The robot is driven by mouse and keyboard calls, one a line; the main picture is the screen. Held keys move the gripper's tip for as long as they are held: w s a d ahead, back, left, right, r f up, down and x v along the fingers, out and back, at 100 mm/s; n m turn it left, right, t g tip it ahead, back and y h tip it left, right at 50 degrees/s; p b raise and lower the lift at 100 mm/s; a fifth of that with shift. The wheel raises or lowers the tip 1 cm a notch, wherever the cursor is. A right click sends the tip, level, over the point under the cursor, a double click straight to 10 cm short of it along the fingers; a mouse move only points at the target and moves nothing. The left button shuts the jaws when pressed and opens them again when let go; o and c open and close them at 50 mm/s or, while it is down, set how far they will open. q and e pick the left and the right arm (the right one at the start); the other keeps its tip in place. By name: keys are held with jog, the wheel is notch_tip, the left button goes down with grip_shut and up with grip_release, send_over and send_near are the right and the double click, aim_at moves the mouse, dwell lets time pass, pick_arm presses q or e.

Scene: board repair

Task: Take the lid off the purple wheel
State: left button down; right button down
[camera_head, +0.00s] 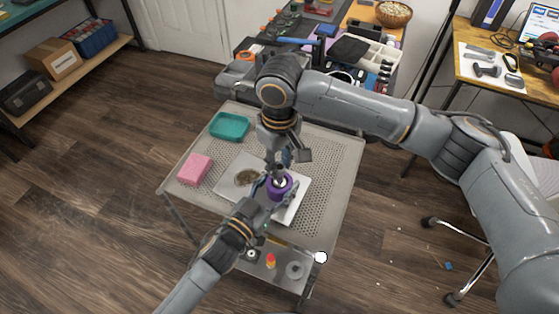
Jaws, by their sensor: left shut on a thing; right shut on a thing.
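The purple wheel (286,189) stands on a white sheet on the perforated metal table (335,165). My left gripper (275,189) comes in from the lower left and is shut on the wheel's side. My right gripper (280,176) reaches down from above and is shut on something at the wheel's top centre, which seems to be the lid. The fingers hide most of the lid, and I cannot tell whether it is seated or raised.
The white sheet (289,213) holds a brown patch (246,177) left of the wheel. A pink block (195,169) and a teal tray (229,126) stand on the table's left. Small parts, including a red-yellow one (270,261), lie at the front. The table's right side is clear.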

jog(key=n, duration=1.6)
jog(key=shift+r, duration=0.1)
jog(key=n, duration=1.1)
jog(key=shift+n, duration=0.4)
jog(key=n, duration=1.2)
